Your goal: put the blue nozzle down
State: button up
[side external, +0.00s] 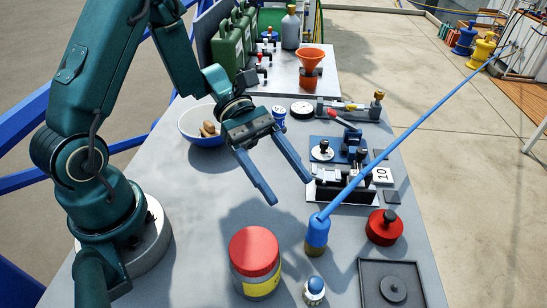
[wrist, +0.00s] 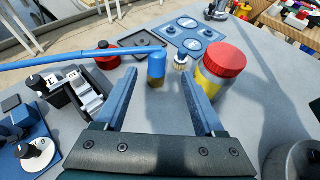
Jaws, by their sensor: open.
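The blue nozzle (side external: 317,235) stands upright on the grey table, with a tan lower part. A long blue hose (side external: 420,128) runs from its top up to the upper right. In the wrist view the nozzle (wrist: 156,70) shows between and beyond my fingertips, and the hose (wrist: 80,58) leads off to the left. My gripper (side external: 289,191) is open, with nothing between its fingers. Its fingertips are apart from the nozzle, behind and left of it in the side view.
A red-lidded jar (side external: 255,262), a small blue-and-white bottle (side external: 314,290), a red round container (side external: 384,227) and a dark tray (side external: 370,270) surround the nozzle. Clamp-like fixtures (side external: 345,180) stand behind. Bare table lies below the fingers.

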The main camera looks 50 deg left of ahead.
jog(key=s+a+r+m+y, duration=0.2)
jog(key=s+r+m+y, duration=0.2)
jog(key=s+m+y, duration=0.55)
jog(key=w+a+r+m+t+y, duration=0.1)
jog(key=a+r+m+t+y, duration=0.3)
jog(key=m, duration=0.4)
jog(key=shift+w+a+t, duration=0.15)
jog(key=shift+a+t, duration=0.75)
jog(key=shift+a, duration=0.15)
